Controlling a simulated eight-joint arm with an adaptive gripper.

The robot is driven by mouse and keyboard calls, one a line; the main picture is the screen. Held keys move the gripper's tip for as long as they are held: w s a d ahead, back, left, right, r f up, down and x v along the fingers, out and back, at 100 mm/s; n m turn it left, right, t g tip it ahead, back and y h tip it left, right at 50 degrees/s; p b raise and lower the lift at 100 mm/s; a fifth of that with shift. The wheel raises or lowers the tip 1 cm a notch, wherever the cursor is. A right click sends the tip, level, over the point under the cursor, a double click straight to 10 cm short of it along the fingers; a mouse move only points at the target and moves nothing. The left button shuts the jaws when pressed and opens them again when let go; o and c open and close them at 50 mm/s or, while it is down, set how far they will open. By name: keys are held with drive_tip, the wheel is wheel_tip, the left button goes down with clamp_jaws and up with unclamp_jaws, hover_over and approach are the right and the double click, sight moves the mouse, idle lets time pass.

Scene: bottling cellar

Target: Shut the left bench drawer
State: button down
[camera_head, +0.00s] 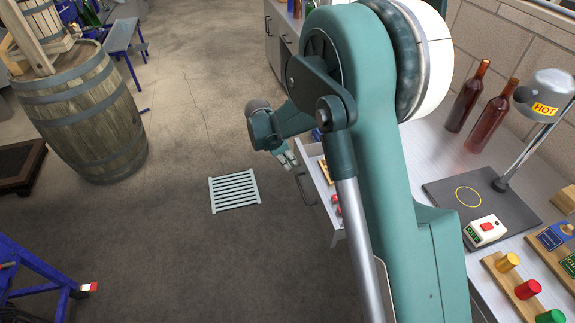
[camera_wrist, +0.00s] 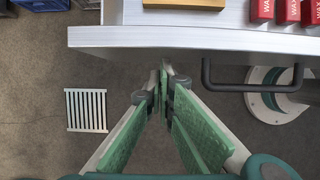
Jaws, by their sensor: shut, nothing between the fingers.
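The bench drawer (camera_head: 321,186) stands pulled out from the bench, partly hidden behind my arm in the head view. In the wrist view its pale front edge (camera_wrist: 190,38) runs across the top, with a dark bar handle (camera_wrist: 252,86) on its front. Inside lie a yellow-brown block (camera_wrist: 184,3) and several red boxes marked WAX (camera_wrist: 288,11). My gripper (camera_head: 289,159) is shut and empty, outside the drawer front. In the wrist view its fingertips (camera_wrist: 164,80) meet just left of the handle, near the front face; I cannot tell whether they touch it.
The bench top (camera_head: 420,150) carries bottles (camera_head: 490,120), a HOT lamp (camera_head: 545,95) over a dark plate, and a wooden rack of coloured pegs (camera_head: 515,285). A floor grate (camera_head: 234,190) lies left of the drawer. A barrel (camera_head: 85,112) stands farther left. Floor between is clear.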

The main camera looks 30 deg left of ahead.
drive_tip(key=w+d, duration=2)
drive_tip(key=shift+s+a, duration=0.3)
drive_tip(key=s+a, duration=0.2)
drive_tip(key=shift+s+a, duration=0.25)
drive_tip(key=shift+a, duration=0.05)
drive_tip(key=p+v, duration=0.2)
drive_tip(key=v, duration=0.8)
drive_tip(key=shift+s+r, duration=0.1)
drive_tip(key=shift+s, duration=0.05)
